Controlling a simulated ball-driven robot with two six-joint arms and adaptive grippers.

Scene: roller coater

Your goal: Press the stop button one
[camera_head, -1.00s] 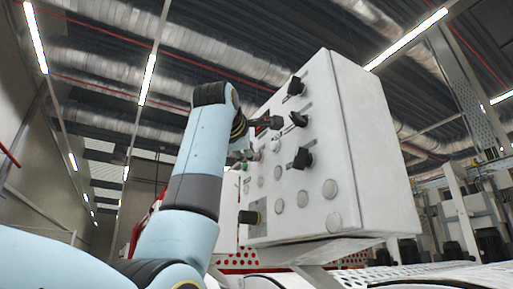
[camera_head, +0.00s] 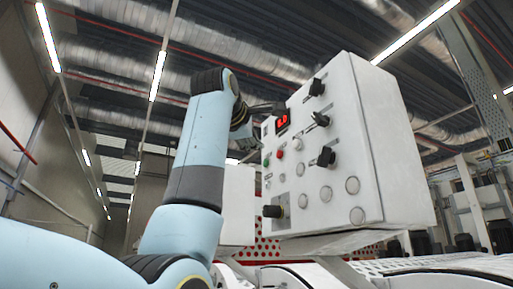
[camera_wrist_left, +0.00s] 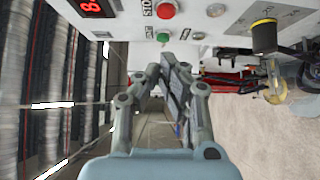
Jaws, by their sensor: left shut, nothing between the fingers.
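The red stop button (camera_head: 279,155) is on the front of a white control box (camera_head: 345,165), just below a red lit display (camera_head: 283,122). It also shows at the top of the left wrist view (camera_wrist_left: 166,9), beside a printed STOP label. A green button (camera_head: 266,162) sits close to it, and in the left wrist view (camera_wrist_left: 163,38) it is nearer my fingers. My left gripper (camera_wrist_left: 166,72) is shut and empty, in front of the panel and apart from both buttons. My right gripper is out of view.
Black knobs (camera_head: 326,157) stick out from the right part of the panel. A yellow-and-black switch (camera_head: 273,211) projects at its lower left. Several round pale buttons (camera_head: 326,194) lie between them.

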